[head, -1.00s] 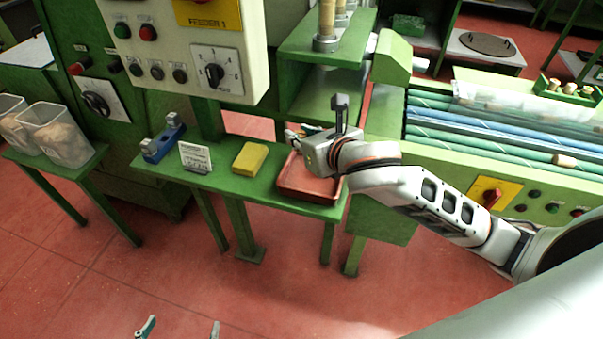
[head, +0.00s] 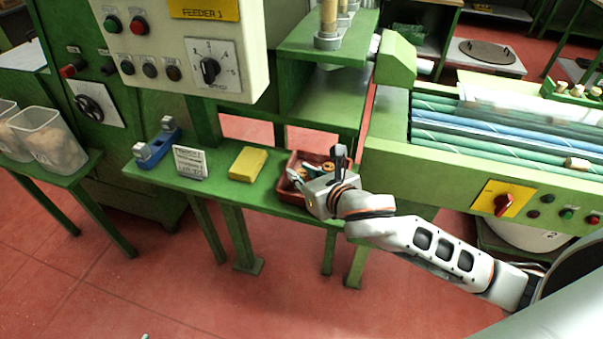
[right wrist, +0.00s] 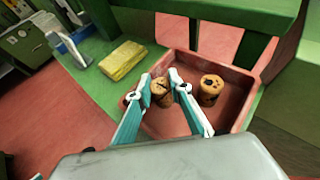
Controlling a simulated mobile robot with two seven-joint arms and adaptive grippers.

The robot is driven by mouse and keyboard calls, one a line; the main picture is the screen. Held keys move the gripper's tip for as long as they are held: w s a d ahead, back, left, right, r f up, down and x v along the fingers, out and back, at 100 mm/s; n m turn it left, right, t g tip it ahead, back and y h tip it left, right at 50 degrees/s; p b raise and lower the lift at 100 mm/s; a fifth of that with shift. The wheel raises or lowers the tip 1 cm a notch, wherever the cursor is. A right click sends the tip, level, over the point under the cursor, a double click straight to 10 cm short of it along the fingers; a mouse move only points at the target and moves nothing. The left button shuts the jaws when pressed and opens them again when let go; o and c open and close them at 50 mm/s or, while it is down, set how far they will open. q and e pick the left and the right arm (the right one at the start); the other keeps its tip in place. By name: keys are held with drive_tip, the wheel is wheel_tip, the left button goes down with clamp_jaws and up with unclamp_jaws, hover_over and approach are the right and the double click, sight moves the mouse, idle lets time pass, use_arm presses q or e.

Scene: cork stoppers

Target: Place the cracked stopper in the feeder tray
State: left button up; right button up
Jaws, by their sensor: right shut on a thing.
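The feeder tray, a shallow red-brown tray (head: 291,197), sits on the green shelf; its wall shows in the right wrist view (right wrist: 240,82). My right gripper (head: 297,174) reaches into the tray from the right. In the right wrist view its teal fingers (right wrist: 163,86) are shut on a cork stopper (right wrist: 160,95) with a dark line on its top, which looks like the cracked stopper. I cannot tell whether it touches the tray floor. A second cork stopper (right wrist: 209,91) with dark spots stands upright in the tray to its right. Only a tip of my left gripper (head: 145,336) shows at the bottom edge.
On the shelf left of the tray are a yellow sponge-like block (head: 248,164), a small white sign (head: 190,162) and a blue holder (head: 157,145). The control box (head: 190,50) hangs above. The green machine (head: 440,160) stands close on the right.

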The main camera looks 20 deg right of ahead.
drive_tip(key=o, duration=0.4)
drive_tip(key=shift+f, duration=0.1)
use_arm(q)
drive_tip(key=shift+s+f, duration=0.1)
drive_tip(key=shift+f, duration=0.05)
use_arm(e)
drive_tip(key=shift+o, duration=0.2)
use_arm(q)
drive_tip(key=shift+f, duration=0.1)
drive_tip(key=r+p, duration=0.2)
drive_tip(key=p, duration=0.1)
drive_tip(key=shift+s+d+r+p, duration=0.15)
drive_tip(key=shift+d+r+p, duration=0.15)
drive_tip(key=shift+r, duration=0.1)
use_arm(e)
drive_tip(key=v, duration=1.2)
